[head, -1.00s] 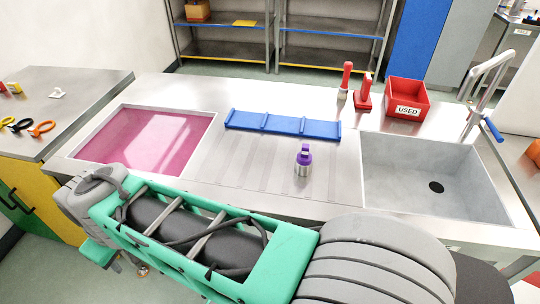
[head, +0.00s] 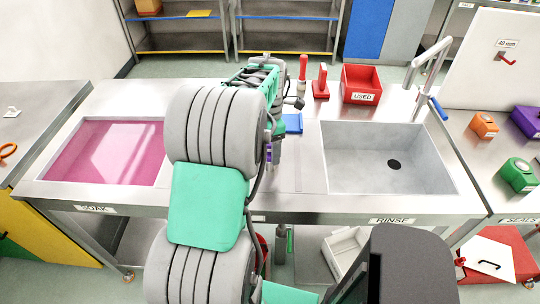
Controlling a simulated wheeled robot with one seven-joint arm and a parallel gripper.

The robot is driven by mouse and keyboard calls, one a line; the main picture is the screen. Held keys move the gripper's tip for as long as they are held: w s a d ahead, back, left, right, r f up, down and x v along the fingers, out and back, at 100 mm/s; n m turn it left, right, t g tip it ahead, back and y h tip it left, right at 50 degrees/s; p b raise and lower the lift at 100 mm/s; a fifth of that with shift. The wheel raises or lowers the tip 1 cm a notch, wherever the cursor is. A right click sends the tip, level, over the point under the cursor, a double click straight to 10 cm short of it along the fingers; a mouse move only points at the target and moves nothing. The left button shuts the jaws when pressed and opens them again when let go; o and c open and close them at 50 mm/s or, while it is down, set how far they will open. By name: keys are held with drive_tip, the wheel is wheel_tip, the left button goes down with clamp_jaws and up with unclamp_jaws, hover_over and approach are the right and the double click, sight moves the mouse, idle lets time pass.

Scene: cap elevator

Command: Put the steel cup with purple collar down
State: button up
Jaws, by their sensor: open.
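The steel cup with purple collar (head: 268,152) is almost wholly hidden behind my arm in the head view. Only a thin strip of purple shows at the arm's right edge, over the drainboard between the two basins. My gripper (head: 276,142) points down right beside that strip and is mostly covered by my own arm links. It is open. I cannot tell whether its fingers are around the cup or touching it. The cup's base is hidden, but its place fits with it standing on the drainboard (head: 308,165).
A pink soak basin (head: 110,150) lies left and a grey rinse sink (head: 385,150) with a tall tap (head: 425,80) right. A blue rack (head: 293,122) shows behind my arm. Red-handled tools (head: 320,82) and a red USED bin (head: 360,84) stand at the back.

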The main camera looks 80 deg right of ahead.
sight(270, 156)
wheel_tip(270, 156, down, 5)
drive_tip(key=shift+d+r+p, duration=0.15)
drive_tip(key=shift+r+p, duration=0.05)
drive_tip(key=shift+p, duration=0.4)
drive_tip(key=shift+r, duration=0.1)
clamp_jaws()
